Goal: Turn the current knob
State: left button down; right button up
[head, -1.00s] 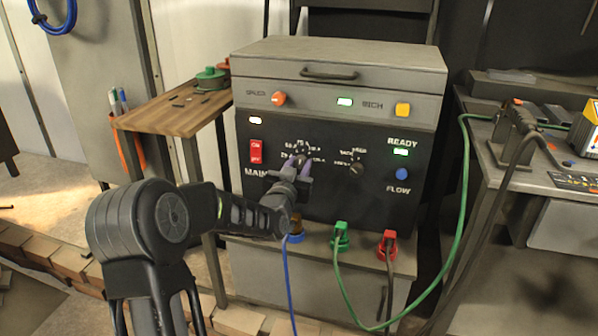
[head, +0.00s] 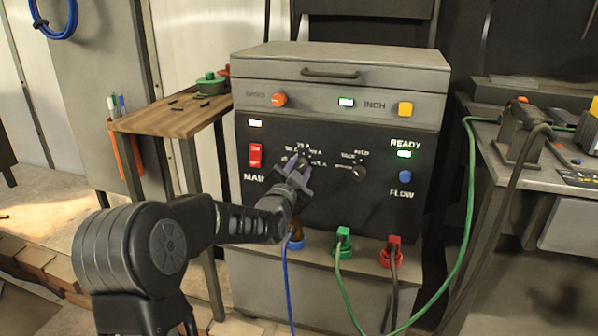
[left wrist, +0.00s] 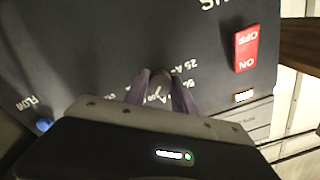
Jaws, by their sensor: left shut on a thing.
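The current knob (head: 304,160) is a small dark knob on the black front panel of the grey machine (head: 345,195), ringed by white amp markings. My left gripper (head: 297,165) reaches it from the front, its two purple fingers on either side of it. In the left wrist view the fingers (left wrist: 162,90) are closed on the knob (left wrist: 162,76), with amp numbers beside them. The knob's pointer and exact setting are largely hidden by the fingers. My right gripper is in neither current view.
Close by on the panel are a second knob (head: 359,172), the red main switch (head: 255,155) and a blue flow button (head: 405,177). Blue, green and red plugs with cables sit below. A wooden side table (head: 170,121) stands left, a grey bench (head: 535,175) right.

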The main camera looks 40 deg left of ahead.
pick_arm(q)
jog(key=c, duration=1.1)
grip_release()
jog(key=shift+o, duration=0.2)
jog(key=p+v, duration=0.1)
jog(key=v, duration=0.6)
jog(key=shift+s+d, duration=0.15)
jog(key=shift+s, duration=0.2)
